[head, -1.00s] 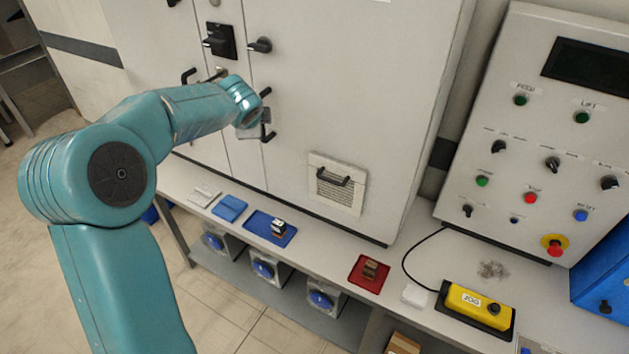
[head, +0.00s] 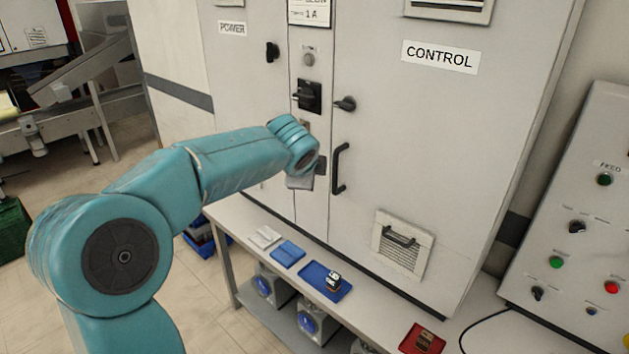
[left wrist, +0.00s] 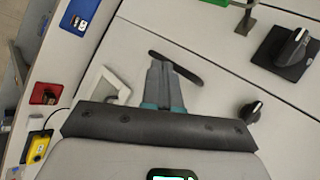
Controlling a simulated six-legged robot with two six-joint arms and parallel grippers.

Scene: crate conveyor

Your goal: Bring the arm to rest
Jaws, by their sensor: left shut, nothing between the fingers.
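My left arm, teal, reaches from the lower left of the head view toward the grey control cabinet (head: 450,130). Its wrist is bent down and the left gripper (head: 302,182) is mostly hidden behind it, left of the black door handle (head: 340,168). In the left wrist view the left gripper (left wrist: 158,68) is shut with its fingers together and nothing between them. The door handle (left wrist: 185,72) shows beyond the fingertips in that view; I cannot tell the exact gap. My right gripper is in neither view.
Below the cabinet, a bench holds a blue tray (head: 318,289) with a small item on it, and a red tray (head: 408,346). A louvred vent (head: 385,258) with a handle sits low on the door. A button panel (head: 590,200) stands at right. Open floor (head: 215,300) lies left.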

